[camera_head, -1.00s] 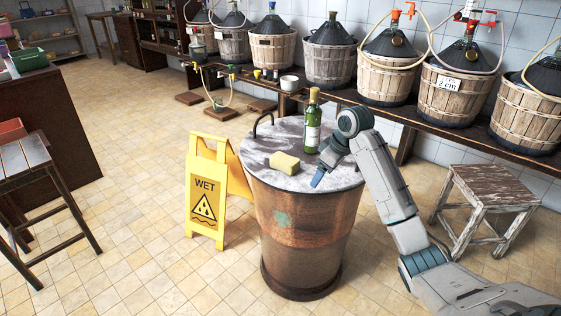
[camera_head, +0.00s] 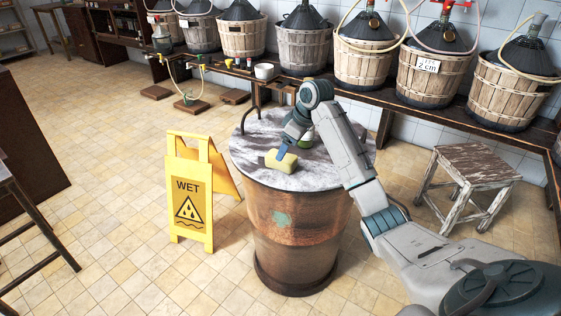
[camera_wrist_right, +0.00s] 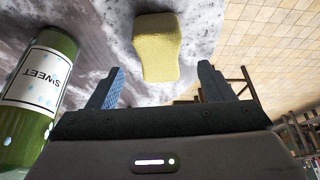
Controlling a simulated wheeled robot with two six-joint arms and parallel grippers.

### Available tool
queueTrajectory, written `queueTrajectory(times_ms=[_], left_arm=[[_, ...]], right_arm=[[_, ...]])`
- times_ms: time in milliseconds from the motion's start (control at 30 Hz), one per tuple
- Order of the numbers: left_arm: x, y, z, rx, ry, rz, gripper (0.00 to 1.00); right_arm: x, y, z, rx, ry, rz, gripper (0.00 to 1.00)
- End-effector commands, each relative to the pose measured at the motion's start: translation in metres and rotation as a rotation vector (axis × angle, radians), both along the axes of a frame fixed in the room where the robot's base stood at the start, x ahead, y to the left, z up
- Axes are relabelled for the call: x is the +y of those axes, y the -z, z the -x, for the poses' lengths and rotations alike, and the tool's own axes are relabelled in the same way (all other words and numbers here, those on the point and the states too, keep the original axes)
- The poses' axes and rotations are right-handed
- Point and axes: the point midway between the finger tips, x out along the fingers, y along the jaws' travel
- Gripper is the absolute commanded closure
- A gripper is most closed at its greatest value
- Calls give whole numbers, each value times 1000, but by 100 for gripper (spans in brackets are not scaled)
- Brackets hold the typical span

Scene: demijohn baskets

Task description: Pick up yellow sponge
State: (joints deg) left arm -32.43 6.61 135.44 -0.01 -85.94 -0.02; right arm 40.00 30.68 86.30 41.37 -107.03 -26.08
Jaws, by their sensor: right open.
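The yellow sponge (camera_head: 281,161) lies on the worn grey top of the barrel (camera_head: 320,178). My right gripper (camera_head: 284,150) is over the barrel top, right at the sponge in the head view. In the right wrist view, the sponge (camera_wrist_right: 157,46) lies ahead of the two blue fingertips (camera_wrist_right: 158,84), roughly between their lines. The fingers are apart with nothing between them. The head view does not show clearly whether a finger touches the sponge. My left gripper is not in view.
A green bottle labelled SWEET (camera_wrist_right: 38,95) stands close beside my right gripper; my arm mostly hides it in the head view. A yellow WET sign (camera_head: 189,200) stands left of the barrel. A stool (camera_head: 468,178) is at right. Demijohn baskets (camera_head: 428,78) line the back bench.

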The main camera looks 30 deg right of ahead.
Motion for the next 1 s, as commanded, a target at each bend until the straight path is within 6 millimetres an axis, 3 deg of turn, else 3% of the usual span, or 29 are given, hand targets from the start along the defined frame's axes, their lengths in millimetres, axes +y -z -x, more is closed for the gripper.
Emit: queueTrajectory(times_ms=[500,1000], left_arm=[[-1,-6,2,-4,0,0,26],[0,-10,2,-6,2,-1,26]], right_arm=[[11,53,-21,1,0,0,25],[11,53,-22,0,0,1,25]])
